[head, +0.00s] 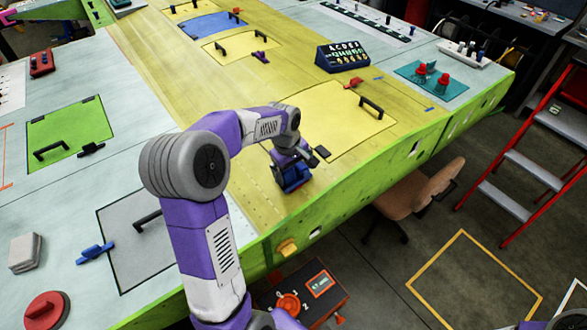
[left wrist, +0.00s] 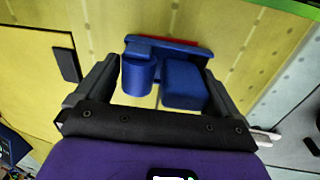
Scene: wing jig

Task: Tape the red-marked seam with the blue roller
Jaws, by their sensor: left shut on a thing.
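My left gripper (head: 289,163) is over the yellow-green wing panel (head: 185,100), near its front edge. It is shut on the blue roller (head: 293,179). In the left wrist view the blue roller (left wrist: 185,82) sits between the two black fingers, with a round part on the left and a block on the right. A thin red strip (left wrist: 178,40) shows along the roller's far edge; I cannot tell whether it is the seam mark or part of the tool. Whether the roller touches the panel is unclear. My right gripper is not in view.
A yellow hatch with a black handle (head: 371,107) lies right of the roller. A dark box with a label panel (head: 342,57) and a teal mat with red knobs (head: 433,78) stand farther back. A chair (head: 425,190) and a red ladder (head: 530,150) stand beyond the green edge.

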